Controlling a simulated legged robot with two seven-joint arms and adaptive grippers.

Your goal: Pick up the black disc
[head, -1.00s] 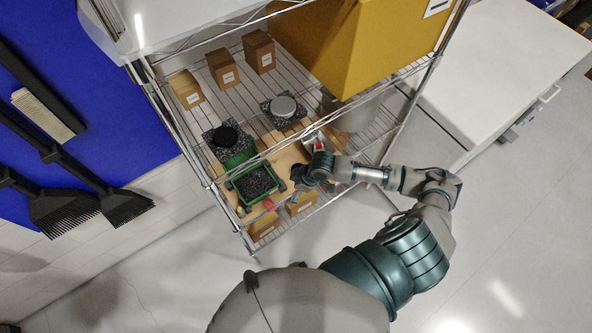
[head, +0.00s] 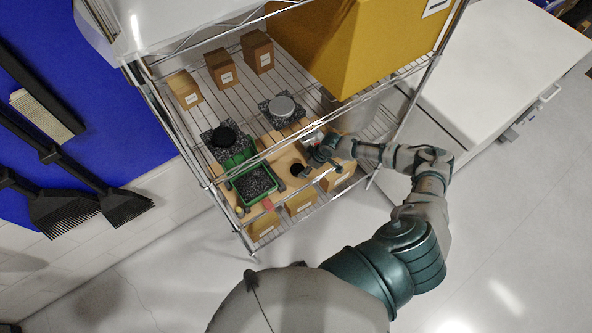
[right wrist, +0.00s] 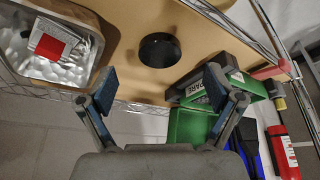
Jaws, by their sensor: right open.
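A black disc (head: 297,170) lies flat on the tan board on the lower shelf. It also shows in the right wrist view (right wrist: 159,50), at top centre beyond the fingertips. Another black round piece (head: 225,137) sits on a dark foam pad further left. My right gripper (right wrist: 159,88) is open with nothing between its fingers; in the head view (head: 312,163) it is just right of the disc, apart from it. My left gripper is not in view.
A green bin (head: 254,185) of dark bits stands left of the disc. A metal tray (right wrist: 62,75) with a red-marked packet is on its other side. Wire shelf edges and posts surround the board. A silver disc (head: 282,106) on foam and small cartons sit behind.

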